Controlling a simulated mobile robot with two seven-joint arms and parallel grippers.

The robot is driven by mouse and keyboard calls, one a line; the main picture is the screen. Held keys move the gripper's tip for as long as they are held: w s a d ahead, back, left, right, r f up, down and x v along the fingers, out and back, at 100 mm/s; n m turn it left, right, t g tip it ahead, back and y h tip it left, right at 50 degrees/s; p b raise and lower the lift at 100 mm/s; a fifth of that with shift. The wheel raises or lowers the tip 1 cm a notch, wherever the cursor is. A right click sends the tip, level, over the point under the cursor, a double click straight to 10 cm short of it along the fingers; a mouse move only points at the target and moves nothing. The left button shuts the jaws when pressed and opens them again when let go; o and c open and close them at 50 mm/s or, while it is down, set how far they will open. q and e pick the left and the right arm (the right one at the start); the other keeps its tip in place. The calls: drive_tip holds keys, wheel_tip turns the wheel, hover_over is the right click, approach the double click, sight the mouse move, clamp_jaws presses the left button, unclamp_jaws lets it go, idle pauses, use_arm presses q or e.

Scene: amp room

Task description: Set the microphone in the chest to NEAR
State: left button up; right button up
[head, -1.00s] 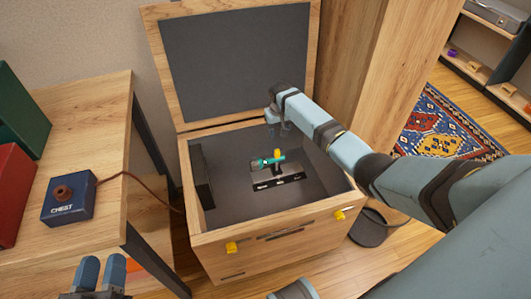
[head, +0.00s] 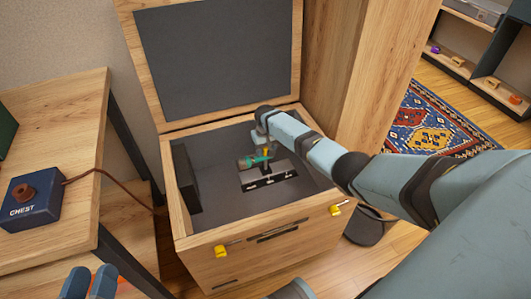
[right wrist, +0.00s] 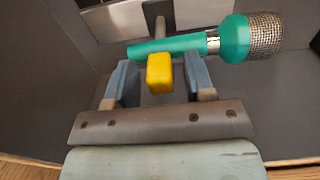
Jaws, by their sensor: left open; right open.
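The chest (head: 245,265) stands with its lid up. The teal microphone (head: 246,162) lies across a small stand inside it, over a pale plate with a dark label strip (head: 270,182); the words are too small to read. In the right wrist view the microphone (right wrist: 170,46) has its mesh head to the right, with a yellow grip block (right wrist: 160,73) in front. My right gripper (right wrist: 159,80) is open, one finger on each side of the block, with gaps visible. My right gripper also shows in the head view (head: 265,145). My left gripper (head: 88,282) is open and empty at the lower left.
A wooden table (head: 60,110) at the left holds a blue CHEST button box (head: 32,200), with a cable running toward the chest. A dark block (head: 186,178) stands inside the chest's left wall. A wooden cabinet (head: 350,60) stands behind on the right.

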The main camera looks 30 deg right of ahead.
sight(244, 158)
clamp_jaws()
drive_tip(key=a, duration=0.2)
drive_tip(key=w+a+p, duration=0.1)
drive_tip(key=a, duration=0.2)
drive_tip(key=w+a, duration=0.1)
drive_tip(key=a, duration=0.1)
drive_tip(key=shift+a, duration=0.4)
use_arm(q)
wheel_tip(244, 158, up, 2)
drive_tip(key=shift+r+t, duration=0.15)
drive_tip(key=shift+t, duration=0.35)
use_arm(e)
drive_tip(key=shift+a, duration=0.25)
unclamp_jaws()
drive_tip(key=shift+a, duration=0.15)
use_arm(q)
drive_tip(key=shift+a, duration=0.1)
